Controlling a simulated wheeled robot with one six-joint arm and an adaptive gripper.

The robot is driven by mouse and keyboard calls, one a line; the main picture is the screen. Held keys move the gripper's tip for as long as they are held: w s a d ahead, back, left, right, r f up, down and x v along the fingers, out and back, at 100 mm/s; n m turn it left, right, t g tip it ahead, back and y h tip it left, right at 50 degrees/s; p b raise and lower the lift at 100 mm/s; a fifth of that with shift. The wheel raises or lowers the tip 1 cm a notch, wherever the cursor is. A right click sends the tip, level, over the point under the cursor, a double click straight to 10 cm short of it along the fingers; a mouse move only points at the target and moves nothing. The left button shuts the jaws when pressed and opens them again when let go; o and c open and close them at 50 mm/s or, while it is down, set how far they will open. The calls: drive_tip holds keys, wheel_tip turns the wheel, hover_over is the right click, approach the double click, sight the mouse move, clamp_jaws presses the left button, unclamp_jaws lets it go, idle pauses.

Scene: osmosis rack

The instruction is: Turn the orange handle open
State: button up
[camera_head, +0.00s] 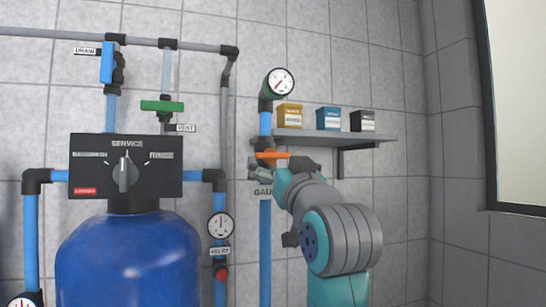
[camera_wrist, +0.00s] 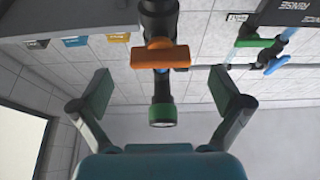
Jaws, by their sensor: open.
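The orange handle (camera_head: 272,155) sits on a valve in the blue vertical pipe, below a round pressure gauge. It lies roughly crosswise to the pipe. In the wrist view the orange handle (camera_wrist: 160,56) is a short bar ahead of the fingers, on the dark valve body. My gripper (camera_head: 262,172) reaches the valve from the right and hides part of it. In the wrist view my gripper (camera_wrist: 164,95) is open, with one green-padded finger to each side of the handle's line. A gap shows between each finger and the handle, so it is not held.
A grey shelf (camera_head: 345,136) with several small boxes is just right of the valve, close to my arm. A blue tank (camera_head: 130,262), a control panel (camera_head: 95,150), a green handle (camera_head: 162,106) and a blue handle (camera_head: 107,62) stand left.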

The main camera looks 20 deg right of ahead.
sight(275, 158)
drive_tip(key=shift+x, duration=2.25)
drive_tip(key=c, duration=1.2)
drive_tip(key=shift+o, duration=0.2)
